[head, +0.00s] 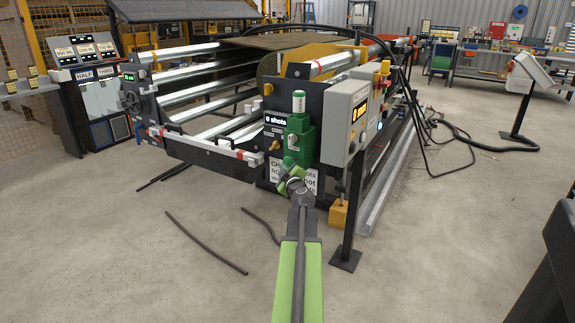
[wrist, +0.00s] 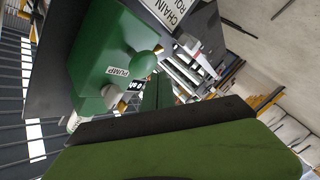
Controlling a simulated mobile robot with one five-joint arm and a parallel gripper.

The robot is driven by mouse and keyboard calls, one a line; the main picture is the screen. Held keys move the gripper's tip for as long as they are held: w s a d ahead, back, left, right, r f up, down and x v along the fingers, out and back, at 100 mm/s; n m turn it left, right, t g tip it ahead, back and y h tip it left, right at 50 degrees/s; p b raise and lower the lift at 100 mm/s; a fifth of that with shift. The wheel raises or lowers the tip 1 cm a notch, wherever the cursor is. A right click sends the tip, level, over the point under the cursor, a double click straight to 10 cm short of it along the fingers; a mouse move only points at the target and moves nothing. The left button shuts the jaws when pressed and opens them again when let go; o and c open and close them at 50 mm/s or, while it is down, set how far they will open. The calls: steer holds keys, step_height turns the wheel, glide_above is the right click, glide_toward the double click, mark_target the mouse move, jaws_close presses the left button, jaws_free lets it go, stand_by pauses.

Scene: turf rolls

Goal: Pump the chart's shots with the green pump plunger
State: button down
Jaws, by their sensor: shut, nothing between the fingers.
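The green pump (head: 301,139) is on the dark end plate of the roller machine, and its label and side fill the upper left of the wrist view (wrist: 95,60). Its green rounded plunger (wrist: 143,64) sits beside the PUMP label; in the head view the plunger (head: 288,161) is just above my gripper (head: 283,186). My gripper is shut and empty, close to the plunger; I cannot tell whether they touch. The counter (head: 276,120) reads 0 shots. The white chart (head: 307,181) below the pump is partly hidden by my arm; its corner shows in the wrist view (wrist: 167,10).
A grey control box (head: 350,115) on a post stands right of the pump. White rollers (head: 195,75) run to the left. Dark hoses or rods (head: 205,243) lie on the concrete floor, which is otherwise open at front left. A dark object (head: 555,265) stands at the right edge.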

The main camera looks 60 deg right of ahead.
mark_target(288, 163)
stand_by(0.4)
steer(key=shift+d, duration=0.4)
steer(key=shift+d, duration=1.35)
stand_by(1.0)
steer(key=shift+a, duration=1.7)
steer(key=shift+a, duration=0.1)
steer(key=a, duration=0.5)
